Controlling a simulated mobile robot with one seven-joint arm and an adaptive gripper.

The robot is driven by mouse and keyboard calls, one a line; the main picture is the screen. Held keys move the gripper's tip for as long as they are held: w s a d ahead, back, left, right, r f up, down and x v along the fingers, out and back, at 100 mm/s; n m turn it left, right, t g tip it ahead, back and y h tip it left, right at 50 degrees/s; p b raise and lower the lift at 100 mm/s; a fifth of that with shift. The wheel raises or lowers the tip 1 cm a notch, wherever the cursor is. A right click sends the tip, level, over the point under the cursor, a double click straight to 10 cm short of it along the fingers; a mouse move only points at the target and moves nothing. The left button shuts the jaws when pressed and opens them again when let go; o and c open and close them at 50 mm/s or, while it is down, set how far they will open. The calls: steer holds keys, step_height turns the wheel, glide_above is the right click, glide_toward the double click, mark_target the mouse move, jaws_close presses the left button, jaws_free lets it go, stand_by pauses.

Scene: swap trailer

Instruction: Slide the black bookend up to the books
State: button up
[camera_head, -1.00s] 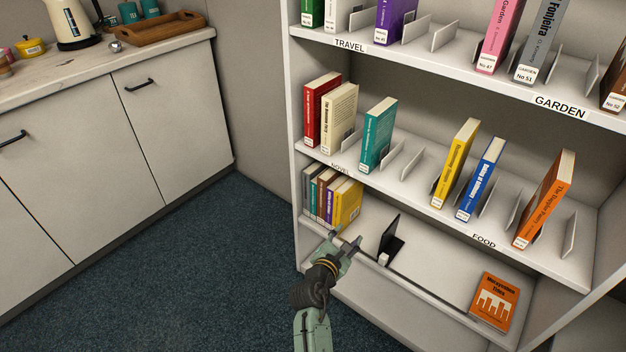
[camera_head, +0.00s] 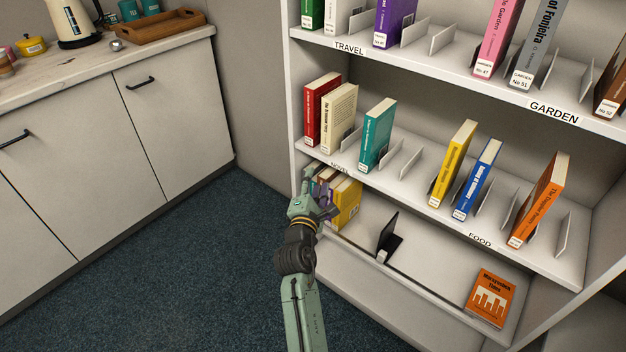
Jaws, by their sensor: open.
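The black bookend (camera_head: 387,238) stands upright on the bottom shelf, right of the row of books. The books (camera_head: 347,203) stand at the left end of that shelf, with a yellow one at the right end of the row. A gap of bare shelf lies between the yellow book and the bookend. My gripper (camera_head: 322,190) is open in front of the books' spines and hides most of them. I cannot tell whether it touches them. The bookend is well to the right of my gripper, and nothing shows held.
An orange book (camera_head: 491,299) lies at the right of the bottom shelf. The middle shelf (camera_head: 409,197) with books and metal dividers overhangs just above my gripper. The bookcase's left side wall (camera_head: 296,120) is close to my gripper. The carpet (camera_head: 200,270) in front is clear.

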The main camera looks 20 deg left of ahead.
steer(key=shift+a+r, duration=0.25)
steer(key=shift+r, duration=0.2)
steer(key=m+h+b, duration=0.3)
steer(key=m+h, duration=0.6)
steer(key=m, duration=2.1)
glide_toward(380, 258)
steer(key=b+x, duration=0.4)
steer(key=x, duration=0.3)
steer(key=shift+w+d+f, duration=0.1)
steer(key=shift+w+f, duration=0.1)
steer(key=shift+w, duration=0.05)
steer(key=shift+w+d+r+b, duration=0.2)
steer(key=shift+w+b, duration=0.25)
steer(key=shift+w, duration=0.25)
